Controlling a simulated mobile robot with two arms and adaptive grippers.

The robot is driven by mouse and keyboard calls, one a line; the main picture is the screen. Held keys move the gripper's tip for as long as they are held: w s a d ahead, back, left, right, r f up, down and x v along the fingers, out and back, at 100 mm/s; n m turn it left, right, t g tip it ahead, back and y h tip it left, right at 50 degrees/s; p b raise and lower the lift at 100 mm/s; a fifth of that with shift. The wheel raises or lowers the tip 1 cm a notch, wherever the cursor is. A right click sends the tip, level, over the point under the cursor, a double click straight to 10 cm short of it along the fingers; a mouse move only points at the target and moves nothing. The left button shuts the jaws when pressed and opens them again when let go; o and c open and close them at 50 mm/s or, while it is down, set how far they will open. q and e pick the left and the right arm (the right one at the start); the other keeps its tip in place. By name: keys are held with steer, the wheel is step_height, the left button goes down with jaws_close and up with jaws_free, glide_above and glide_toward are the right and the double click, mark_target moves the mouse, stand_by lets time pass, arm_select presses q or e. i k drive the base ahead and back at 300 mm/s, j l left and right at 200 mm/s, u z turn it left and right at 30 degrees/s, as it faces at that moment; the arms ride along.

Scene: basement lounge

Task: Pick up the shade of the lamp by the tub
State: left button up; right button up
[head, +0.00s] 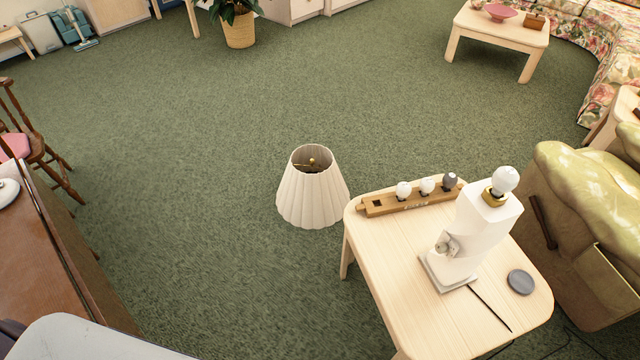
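A white pleated lamp shade (312,200) stands upright, apparently on the green carpet, left of a pale wooden side table. Its narrow open top shows a brass fitting inside. The white lamp base (478,232) stands on the side table (413,297) with a bare bulb (504,180) at its top and no shade on it. I see no bath tub; an olive upholstered chair (585,210) is right of the table. Neither of my grippers is in view.
A wooden rack (409,203) with several bulbs and a dark grey disc (520,282) lie on the side table. A brown wooden desk (50,250) and chair (40,150) are at left. Open carpet lies behind and left of the shade. A low table (500,28) stands farther back.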

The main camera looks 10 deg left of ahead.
mark_target(320, 200)
steer(key=i+j+z, duration=0.1)
steer(key=z, duration=0.3)
steer(key=j+z, duration=0.1)
steer(key=z, duration=0.3)
steer(key=i+j+z, duration=0.1)
steer(key=z, duration=0.25)
steer(key=i+j+z, duration=0.1)
steer(key=j+z, duration=0.25)
steer(key=j, duration=0.55)
steer(key=j+z, duration=0.3)
steer(key=j, duration=0.55)
steer(key=k+j+z, duration=0.1)
steer(key=j+z, duration=0.25)
steer(key=j, duration=0.55)
